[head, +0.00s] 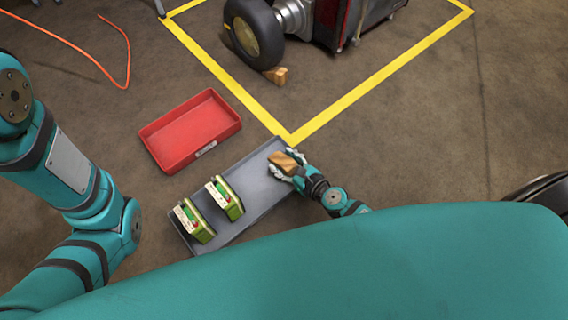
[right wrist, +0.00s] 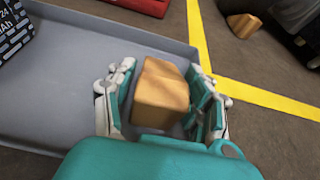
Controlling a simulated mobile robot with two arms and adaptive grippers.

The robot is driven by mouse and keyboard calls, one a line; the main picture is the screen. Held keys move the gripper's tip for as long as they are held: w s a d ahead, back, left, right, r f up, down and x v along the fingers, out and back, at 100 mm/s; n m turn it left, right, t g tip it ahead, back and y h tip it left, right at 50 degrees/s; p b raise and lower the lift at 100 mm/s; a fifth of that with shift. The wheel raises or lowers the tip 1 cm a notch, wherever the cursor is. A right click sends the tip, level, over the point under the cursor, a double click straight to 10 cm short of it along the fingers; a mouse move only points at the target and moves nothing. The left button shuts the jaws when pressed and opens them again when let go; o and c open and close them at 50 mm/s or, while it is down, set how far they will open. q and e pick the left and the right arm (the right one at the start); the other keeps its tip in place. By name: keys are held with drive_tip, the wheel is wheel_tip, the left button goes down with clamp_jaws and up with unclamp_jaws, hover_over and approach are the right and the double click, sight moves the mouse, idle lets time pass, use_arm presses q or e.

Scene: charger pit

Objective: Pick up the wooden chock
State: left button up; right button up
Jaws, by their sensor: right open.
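A wooden chock (head: 284,161) lies at the upper right end of the grey tray (head: 254,172). My right gripper (head: 287,167) is at it, with its fingers on both sides of the block. In the right wrist view the chock (right wrist: 161,94) sits between the two open fingers (right wrist: 160,105), with a narrow gap showing on the left side; contact on the right side is hard to tell. A second wooden chock (head: 277,76) lies on the floor by the wheel, and it also shows in the right wrist view (right wrist: 243,25). My left gripper is out of view.
Two green battery packs (head: 226,198) (head: 195,221) stand in the left part of the tray. An empty red bin (head: 190,130) is beyond it. Yellow floor tape (head: 350,98) outlines an area around a wheeled machine (head: 340,22). An orange cable (head: 75,46) lies at left.

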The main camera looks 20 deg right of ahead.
drive_tip(key=shift+w, duration=0.15)
drive_tip(key=c, duration=1)
drive_tip(key=shift+r, duration=0.1)
